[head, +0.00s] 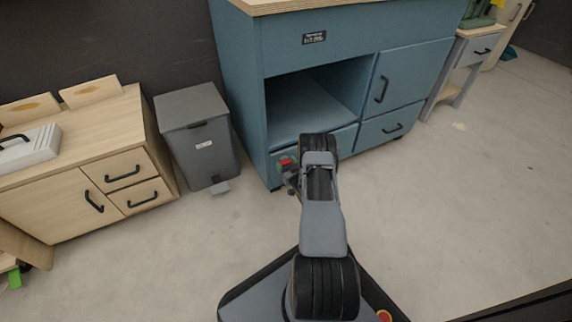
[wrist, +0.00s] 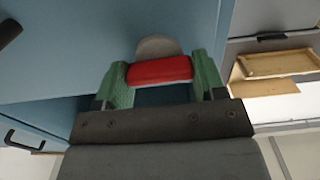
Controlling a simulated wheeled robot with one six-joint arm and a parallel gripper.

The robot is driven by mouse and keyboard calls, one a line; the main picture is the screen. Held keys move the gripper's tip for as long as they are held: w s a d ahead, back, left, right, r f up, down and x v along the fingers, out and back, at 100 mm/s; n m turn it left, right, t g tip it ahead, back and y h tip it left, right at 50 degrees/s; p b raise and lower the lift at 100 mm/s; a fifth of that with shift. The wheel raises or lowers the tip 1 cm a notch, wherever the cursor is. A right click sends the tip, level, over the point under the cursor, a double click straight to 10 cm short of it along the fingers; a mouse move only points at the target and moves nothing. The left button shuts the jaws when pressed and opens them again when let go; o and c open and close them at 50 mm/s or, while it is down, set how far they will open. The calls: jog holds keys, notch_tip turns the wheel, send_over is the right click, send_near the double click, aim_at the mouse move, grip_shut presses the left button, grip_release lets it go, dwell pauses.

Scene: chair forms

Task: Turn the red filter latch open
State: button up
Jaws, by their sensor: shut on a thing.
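The red latch (wrist: 160,70) shows in the wrist view between the two green fingers of my gripper (wrist: 163,84), with a grey rounded piece (wrist: 158,46) behind it. My gripper is shut on the latch, with a finger at each end of it. In the head view the red latch (head: 286,161) is a small spot at the lower left front of the blue cabinet. There my arm hides most of my gripper and part of the cabinet front.
The blue cabinet (head: 238,90) has an open compartment, a door and drawers with black handles. A grey bin (head: 205,155) stands to its left, then a wooden cabinet (head: 110,140). The floor (head: 450,200) is clear at the right.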

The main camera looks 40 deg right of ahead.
jog(key=shift+c, duration=1.1)
jog(key=n, duration=0.8)
jog(key=shift+a+n, duration=0.1)
jog(key=shift+n, duration=0.3)
jog(key=n, duration=0.4)
jog(key=shift+f, duration=0.1)
jog(key=shift+n, duration=2.5)
